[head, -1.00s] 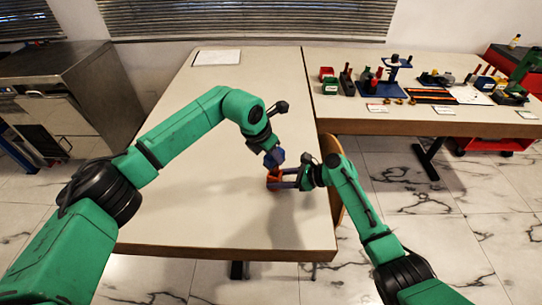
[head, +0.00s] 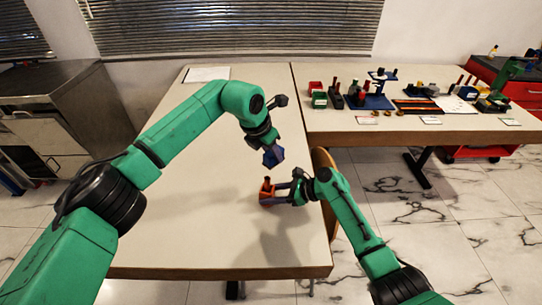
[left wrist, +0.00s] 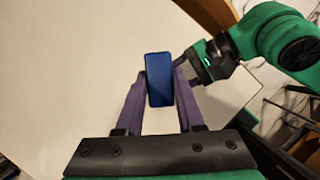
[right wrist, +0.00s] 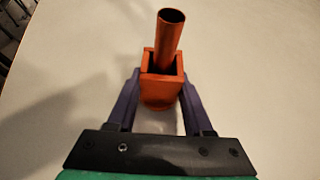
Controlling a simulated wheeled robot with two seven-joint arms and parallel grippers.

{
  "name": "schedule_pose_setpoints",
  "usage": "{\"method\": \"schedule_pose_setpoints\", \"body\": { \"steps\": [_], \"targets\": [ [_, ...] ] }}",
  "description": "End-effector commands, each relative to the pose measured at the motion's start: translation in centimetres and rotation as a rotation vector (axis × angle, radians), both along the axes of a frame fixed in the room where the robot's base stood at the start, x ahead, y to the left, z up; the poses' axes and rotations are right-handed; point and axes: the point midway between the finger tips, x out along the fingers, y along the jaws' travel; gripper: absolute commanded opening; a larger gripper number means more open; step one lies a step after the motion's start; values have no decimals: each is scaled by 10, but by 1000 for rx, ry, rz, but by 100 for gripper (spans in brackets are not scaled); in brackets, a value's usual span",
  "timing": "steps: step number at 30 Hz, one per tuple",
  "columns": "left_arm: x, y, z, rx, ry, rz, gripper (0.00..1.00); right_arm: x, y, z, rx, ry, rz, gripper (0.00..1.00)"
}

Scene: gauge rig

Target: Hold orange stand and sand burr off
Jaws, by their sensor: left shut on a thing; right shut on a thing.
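The orange stand (head: 266,193) is on the table at its right side, with an upright tube rising from its square socket. In the right wrist view the orange stand (right wrist: 156,88) is between the fingers. My right gripper (head: 276,195) is shut on it from the right. My left gripper (head: 272,155) is above the stand and apart from it. It is shut on a blue block (left wrist: 159,80), seen in the left wrist view between the two fingers. The block's underside is hidden, and I cannot make out a burr on the stand.
The table (head: 180,225) around the stand is clear. A paper sheet (head: 206,74) lies at its far end. A second table (head: 400,124) at the right carries a blue rack (head: 378,102), small bins and tools. A wooden chair back (head: 325,165) stands by the right edge.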

Motion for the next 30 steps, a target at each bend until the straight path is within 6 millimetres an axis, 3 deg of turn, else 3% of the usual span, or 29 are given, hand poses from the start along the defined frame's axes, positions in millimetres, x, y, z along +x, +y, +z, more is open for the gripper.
{"method": "schedule_pose_setpoints", "body": {
  "steps": [6,7,9,10,22,30],
  "targets": [
    [0,0,0,-1,-1,0,0,-2,-2,-5,-7,7,1,20],
    [0,0,0,-1,-1,0,0,-2,-2,-5,-7,7,1,55],
    [0,0,0,-1,-1,0,0,-2,-2,-4,-7,7,1,82],
    [0,0,0,-1,-1,0,0,-2,-2,-4,-6,7,1,86],
    [0,0,0,-1,-1,0,0,-2,-7,1,-3,3,-1,86],
    [0,0,0,-1,-1,0,0,-20,-63,32,-7,2,-2,86]
  ]
}}
